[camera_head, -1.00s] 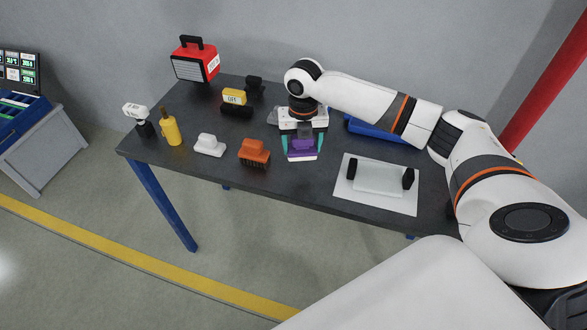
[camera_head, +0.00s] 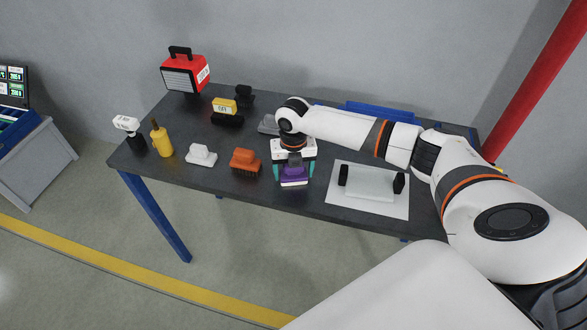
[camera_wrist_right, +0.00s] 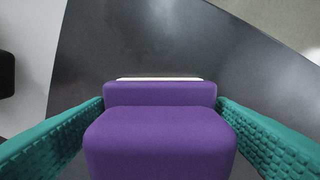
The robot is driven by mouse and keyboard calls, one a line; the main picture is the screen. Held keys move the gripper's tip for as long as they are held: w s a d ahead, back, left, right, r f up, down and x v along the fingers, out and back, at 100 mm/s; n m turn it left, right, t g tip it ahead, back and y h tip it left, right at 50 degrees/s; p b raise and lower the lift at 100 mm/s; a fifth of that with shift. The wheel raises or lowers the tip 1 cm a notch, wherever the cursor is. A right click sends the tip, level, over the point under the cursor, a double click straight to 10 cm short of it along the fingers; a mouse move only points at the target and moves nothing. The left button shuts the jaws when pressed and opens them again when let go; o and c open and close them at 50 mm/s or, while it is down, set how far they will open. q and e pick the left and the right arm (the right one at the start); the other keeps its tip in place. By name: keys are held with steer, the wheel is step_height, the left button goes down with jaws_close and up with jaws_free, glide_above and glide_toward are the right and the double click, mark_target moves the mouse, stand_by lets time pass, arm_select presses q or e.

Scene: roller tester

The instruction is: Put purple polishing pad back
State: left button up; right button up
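The purple polishing pad (camera_head: 294,175) has a purple body and a pale lower edge. It is near the front edge of the dark table, right of the orange brush. In the right wrist view the purple pad (camera_wrist_right: 160,140) fills the space between the teal fingers (camera_wrist_right: 160,105). I cannot tell whether its underside touches the table. My left gripper is not in view.
On the table (camera_head: 225,135) stand an orange brush (camera_head: 245,161), white brush (camera_head: 201,155), yellow bottle (camera_head: 162,141), yellow-black item (camera_head: 226,109) and red case (camera_head: 186,73). A grey piece (camera_head: 268,125) lies behind my gripper. A white mat (camera_head: 347,207) with a clear roller-like piece lies right.

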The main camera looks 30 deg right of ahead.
steer(key=shift+o, duration=1)
step_height(320, 180, up, 12)
steer(key=shift+r+b, duration=0.2)
steer(key=shift+b, duration=0.4)
